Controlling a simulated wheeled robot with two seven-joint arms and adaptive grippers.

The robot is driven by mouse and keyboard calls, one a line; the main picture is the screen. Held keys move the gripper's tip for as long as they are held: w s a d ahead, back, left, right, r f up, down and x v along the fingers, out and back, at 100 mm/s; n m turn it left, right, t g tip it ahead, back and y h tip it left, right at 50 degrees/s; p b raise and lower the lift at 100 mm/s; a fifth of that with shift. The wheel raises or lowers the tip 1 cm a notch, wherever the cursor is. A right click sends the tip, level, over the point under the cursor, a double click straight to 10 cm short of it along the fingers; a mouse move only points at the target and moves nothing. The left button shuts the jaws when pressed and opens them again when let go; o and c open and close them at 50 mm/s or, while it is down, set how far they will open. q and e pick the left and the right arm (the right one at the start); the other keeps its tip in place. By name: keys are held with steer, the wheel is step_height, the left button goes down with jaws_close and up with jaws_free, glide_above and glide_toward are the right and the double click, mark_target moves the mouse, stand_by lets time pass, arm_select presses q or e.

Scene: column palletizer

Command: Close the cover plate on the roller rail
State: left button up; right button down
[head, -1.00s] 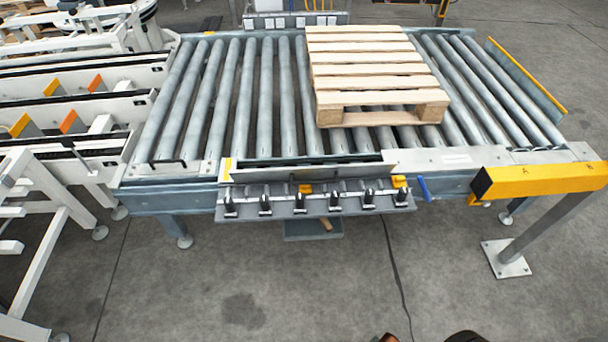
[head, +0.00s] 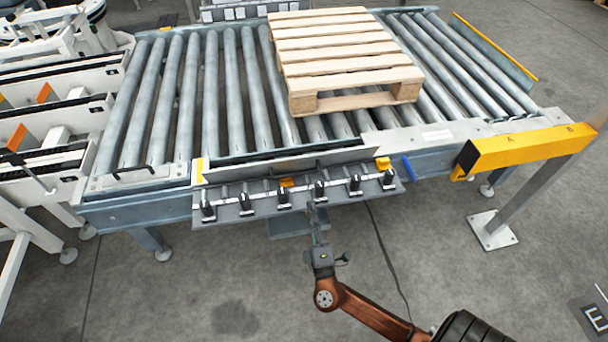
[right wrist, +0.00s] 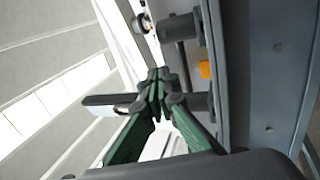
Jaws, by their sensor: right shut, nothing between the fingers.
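The roller rail (head: 215,100) runs across the head view. Along its front edge a long, thin grey plate (head: 285,165) stands tilted; I take it as the cover plate. Just below and in front of it is a dark grey strip with several black knobs (head: 300,198). My right gripper (head: 313,212) comes up from below, at the strip's lower front edge. In the right wrist view its green fingers (right wrist: 157,88) are shut and empty, close to a dark cylindrical knob (right wrist: 180,30). Whether they touch anything is unclear. My left gripper is out of view.
A wooden pallet (head: 345,60) rests on the rollers. A yellow barrier (head: 525,148) on a post stands at the right front. A blue handle (head: 408,168) sticks out right of the strip. White machine frames (head: 50,130) stand left. The floor in front is mostly clear.

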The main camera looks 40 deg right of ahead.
steer(key=b, duration=0.2)
glide_toward(301, 158)
steer(key=x, duration=0.5)
steer(key=shift+w, duration=0.25)
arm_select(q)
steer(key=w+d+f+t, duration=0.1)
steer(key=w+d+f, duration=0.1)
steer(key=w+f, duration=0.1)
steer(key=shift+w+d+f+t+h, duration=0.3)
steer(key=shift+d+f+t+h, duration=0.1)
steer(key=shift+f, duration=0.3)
arm_select(e)
steer(key=shift+w+d+r, duration=0.25)
steer(key=shift+w+d, duration=0.15)
steer(key=shift+w, duration=0.1)
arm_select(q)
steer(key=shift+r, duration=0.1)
